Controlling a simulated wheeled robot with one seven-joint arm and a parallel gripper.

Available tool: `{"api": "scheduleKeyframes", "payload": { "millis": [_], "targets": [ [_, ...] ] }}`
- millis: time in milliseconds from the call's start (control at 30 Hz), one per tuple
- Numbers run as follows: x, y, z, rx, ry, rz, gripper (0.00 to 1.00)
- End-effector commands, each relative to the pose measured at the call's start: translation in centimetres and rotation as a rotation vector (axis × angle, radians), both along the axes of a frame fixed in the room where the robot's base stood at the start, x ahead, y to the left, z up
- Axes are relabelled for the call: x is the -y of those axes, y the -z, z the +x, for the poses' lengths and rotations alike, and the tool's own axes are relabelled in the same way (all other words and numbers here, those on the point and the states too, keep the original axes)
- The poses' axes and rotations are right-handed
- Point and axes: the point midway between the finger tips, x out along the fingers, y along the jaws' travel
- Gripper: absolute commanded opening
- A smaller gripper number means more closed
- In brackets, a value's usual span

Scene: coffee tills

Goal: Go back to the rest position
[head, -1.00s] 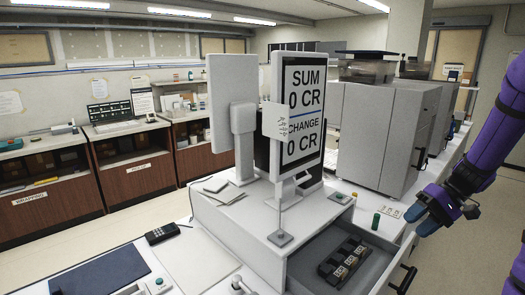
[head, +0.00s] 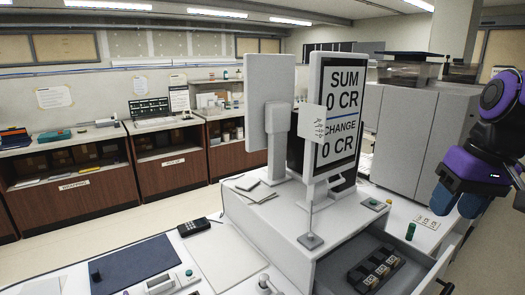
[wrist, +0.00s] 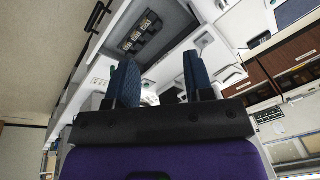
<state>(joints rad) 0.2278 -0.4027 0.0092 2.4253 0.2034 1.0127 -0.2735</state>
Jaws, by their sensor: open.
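My gripper (head: 460,203) is at the right edge of the head view, beside the till and above the right part of the counter. Its two dark blue fingers also show in the wrist view (wrist: 157,82), spread apart with nothing between them. The till (head: 262,215) stands in the middle with its cash drawer (head: 405,243) pulled open; the drawer shows in the wrist view too (wrist: 176,20). My gripper is clear of the drawer. Part of my arm is cut off by the right edge of the picture.
The till screen (head: 340,117) reads SUM 0 CR, CHANGE 0 CR. A small green cylinder (head: 410,231) stands on the counter near my gripper. A black coin tray (head: 375,271) lies in the drawer. A card reader (head: 194,226) and blue mat (head: 145,264) lie at left. Grey cabinets (head: 408,130) stand behind.

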Motion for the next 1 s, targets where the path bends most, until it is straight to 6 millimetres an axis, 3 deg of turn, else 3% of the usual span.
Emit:
{"api": "scheduleKeyframes", "payload": {
  "millis": [433, 1000],
  "targets": [
    [-2.7, -3.4, -5.8, 0.27, -0.013, -0.136, 0.48],
    [-2.9, -3.7, -6.7, 0.316, -0.009, -0.147, 0.48]
  ]
}}
